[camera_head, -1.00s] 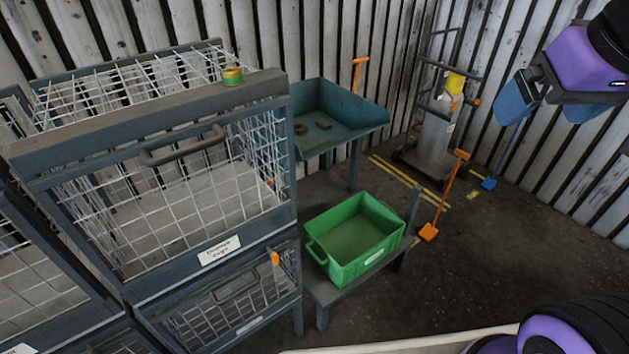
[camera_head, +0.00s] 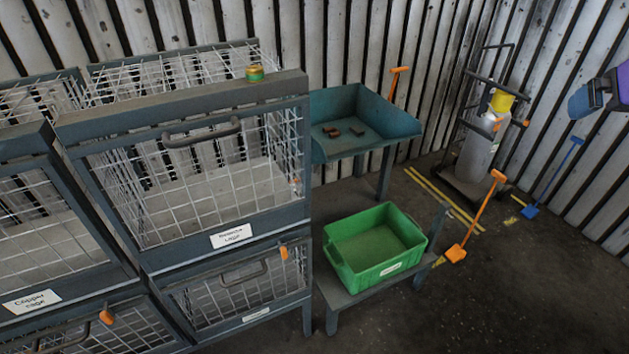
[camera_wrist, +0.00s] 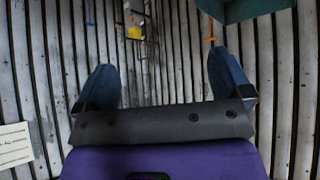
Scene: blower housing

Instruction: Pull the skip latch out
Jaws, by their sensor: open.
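A teal skip (camera_head: 385,118) with an open top stands on legs at the back, with a few brown pieces in it. Its corner also shows at the top right of the wrist view (camera_wrist: 250,9). An orange T-shaped handle (camera_head: 398,82) rises behind the skip's right rear edge; I cannot tell if it is the skip latch. My gripper (camera_head: 586,100) is at the right edge of the head view, far from the skip and partly cut off. In the wrist view my gripper (camera_wrist: 163,85) has its two blue fingers wide apart with nothing between them.
Wire cages (camera_head: 190,180) fill the left, with orange catches (camera_head: 284,252) on the lower doors. A green crate (camera_head: 375,270) sits on a low bench. A hand truck with a cylinder (camera_head: 480,150) and an orange-handled tool (camera_head: 477,218) stand right of the skip.

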